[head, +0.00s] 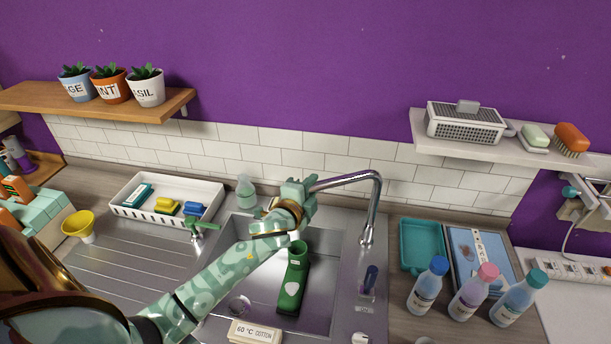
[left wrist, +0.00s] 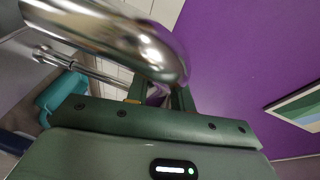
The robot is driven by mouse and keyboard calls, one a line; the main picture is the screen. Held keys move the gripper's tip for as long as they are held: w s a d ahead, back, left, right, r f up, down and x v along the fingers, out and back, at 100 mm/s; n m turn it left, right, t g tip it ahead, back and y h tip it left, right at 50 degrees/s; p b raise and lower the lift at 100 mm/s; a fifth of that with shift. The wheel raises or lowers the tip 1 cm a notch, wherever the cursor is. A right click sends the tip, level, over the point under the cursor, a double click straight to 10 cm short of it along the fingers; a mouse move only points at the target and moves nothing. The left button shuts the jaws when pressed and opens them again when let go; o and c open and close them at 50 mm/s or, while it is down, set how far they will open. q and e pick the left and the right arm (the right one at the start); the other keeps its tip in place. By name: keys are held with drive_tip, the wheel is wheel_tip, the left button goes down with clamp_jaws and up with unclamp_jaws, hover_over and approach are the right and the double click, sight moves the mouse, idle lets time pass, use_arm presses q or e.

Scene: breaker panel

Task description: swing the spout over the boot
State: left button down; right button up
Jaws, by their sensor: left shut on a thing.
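The chrome spout (head: 345,179) rises from its base at the right of the sink, bends over and reaches left. My left gripper (head: 303,192) is shut on the spout near its free end. In the left wrist view the spout (left wrist: 110,35) shows large and close, in front of the fingers (left wrist: 160,92). The green boot (head: 293,281) stands in the sink basin, below and slightly left of the gripper in the head view. The spout's tip is hidden behind my gripper. My right gripper is not in view.
The steel sink (head: 327,246) has a lever (head: 368,280) at its right. A white tray (head: 122,211) of sponges stands behind the drainboard. A teal tray (head: 423,246) and several bottles (head: 471,291) stand right of the sink. A label block (head: 254,333) lies at the front edge.

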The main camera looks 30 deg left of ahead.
use_arm(q)
drive_tip(key=shift+s+d+n+y, duration=0.4)
drive_tip(key=shift+d+y, duration=0.2)
drive_tip(key=c, duration=1.2)
unclamp_jaws()
drive_tip(key=b+v, duration=0.1)
drive_tip(key=v, duration=1.5)
drive_tip(key=shift+s, duration=0.1)
